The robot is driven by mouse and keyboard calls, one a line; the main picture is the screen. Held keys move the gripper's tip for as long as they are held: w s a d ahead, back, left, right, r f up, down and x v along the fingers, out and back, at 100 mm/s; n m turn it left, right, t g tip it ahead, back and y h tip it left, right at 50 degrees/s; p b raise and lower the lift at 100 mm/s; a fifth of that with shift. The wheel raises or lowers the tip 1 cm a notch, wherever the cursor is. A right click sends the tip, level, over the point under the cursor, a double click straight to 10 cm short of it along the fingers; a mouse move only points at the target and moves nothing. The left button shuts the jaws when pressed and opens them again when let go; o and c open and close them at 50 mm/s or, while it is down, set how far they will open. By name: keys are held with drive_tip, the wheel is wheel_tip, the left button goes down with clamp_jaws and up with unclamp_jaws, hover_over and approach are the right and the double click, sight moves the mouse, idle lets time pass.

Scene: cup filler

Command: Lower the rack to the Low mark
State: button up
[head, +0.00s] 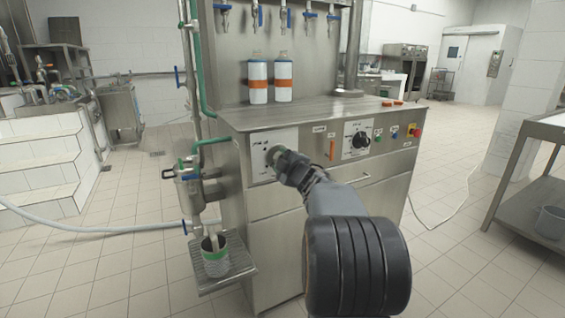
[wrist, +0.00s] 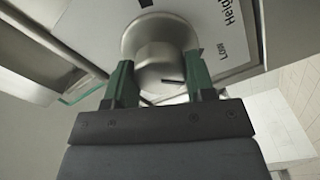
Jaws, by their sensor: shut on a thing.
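My gripper (head: 276,158) is at the left panel on the front of the steel filling machine. In the wrist view, my gripper (wrist: 158,85) is shut on a round metal knob (wrist: 160,50), one green finger on each side. The panel behind the knob carries the printed words "Heig..." and "Low" (wrist: 196,56). A dark pointer line shows on the knob's lower face. "Low" is just right of the knob; I cannot tell exactly which mark the pointer meets. The arm hides most of the knob in the head view. A rack is not clearly identifiable.
Two bottles with orange bands (head: 258,82) stand on the machine's top (head: 320,110) below several nozzles. A black dial (head: 358,139) and several buttons sit right of my gripper. A green-banded cup (head: 215,257) stands on a low side shelf (head: 232,272).

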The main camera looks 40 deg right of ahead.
drive_tip(key=o, duration=0.9)
drive_tip(key=shift+s, duration=0.1)
drive_tip(key=s+p, duration=0.1)
drive_tip(key=s, duration=0.3)
drive_tip(key=s+a+p, duration=0.1)
drive_tip(key=s, duration=0.4)
drive_tip(key=s+a+p, duration=0.1)
drive_tip(key=s, duration=0.3)
drive_tip(key=shift+s, duration=0.25)
